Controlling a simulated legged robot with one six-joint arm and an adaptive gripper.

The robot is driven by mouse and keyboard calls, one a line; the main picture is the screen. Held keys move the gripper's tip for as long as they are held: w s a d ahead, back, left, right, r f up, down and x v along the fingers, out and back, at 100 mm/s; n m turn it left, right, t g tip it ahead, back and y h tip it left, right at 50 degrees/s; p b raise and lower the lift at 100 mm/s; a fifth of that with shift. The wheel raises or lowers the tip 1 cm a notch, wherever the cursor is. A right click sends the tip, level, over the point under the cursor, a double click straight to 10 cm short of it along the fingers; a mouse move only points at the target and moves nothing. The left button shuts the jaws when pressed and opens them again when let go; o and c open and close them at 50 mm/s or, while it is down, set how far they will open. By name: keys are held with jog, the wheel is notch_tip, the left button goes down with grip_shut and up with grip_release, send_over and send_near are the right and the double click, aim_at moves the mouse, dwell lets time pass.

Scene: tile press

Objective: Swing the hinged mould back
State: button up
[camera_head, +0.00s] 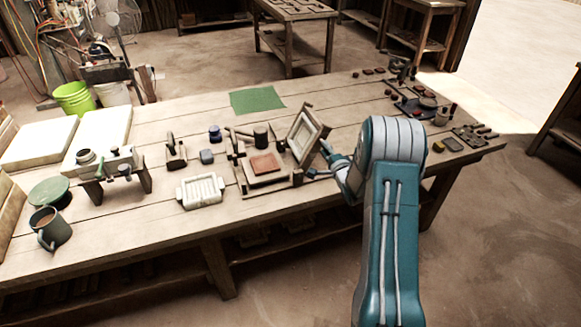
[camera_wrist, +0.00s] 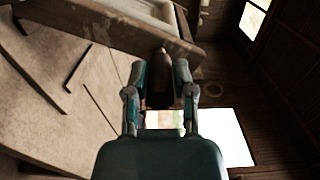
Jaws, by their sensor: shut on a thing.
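The hinged mould (camera_head: 304,136), a wooden frame with a pale inner panel, stands raised and tilted at the right side of the press base (camera_head: 250,187). A reddish-brown tile (camera_head: 265,164) lies on the base. My gripper (camera_head: 326,162) is at the right side of the mould. In the wrist view my gripper (camera_wrist: 160,73) is shut on the mould's dark handle (camera_wrist: 160,90), which sticks out from the frame edge (camera_wrist: 122,25). The hinge itself is too small to make out.
Small tools and dark pieces fill the right end of the bench (camera_head: 340,100).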

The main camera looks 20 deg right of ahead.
jog(key=shift+o, duration=0.4)
jog(key=shift+d, duration=0.85)
jog(key=d+f, duration=0.3)
jog(key=shift+d+f, duration=0.35)
jog(key=shift+d, duration=0.05)
jog(key=shift+c, duration=0.4)
jog(key=f, duration=0.2)
jog(key=d+f, duration=0.1)
jog(key=f, duration=0.2)
jog(key=shift+d+f, duration=0.15)
jog(key=shift+f, duration=0.05)
jog(key=f, duration=0.2)
jog(key=a+f, duration=0.1)
jog(key=f, duration=0.2)
jog(key=o, duration=0.7)
jog(key=shift+f, duration=0.1)
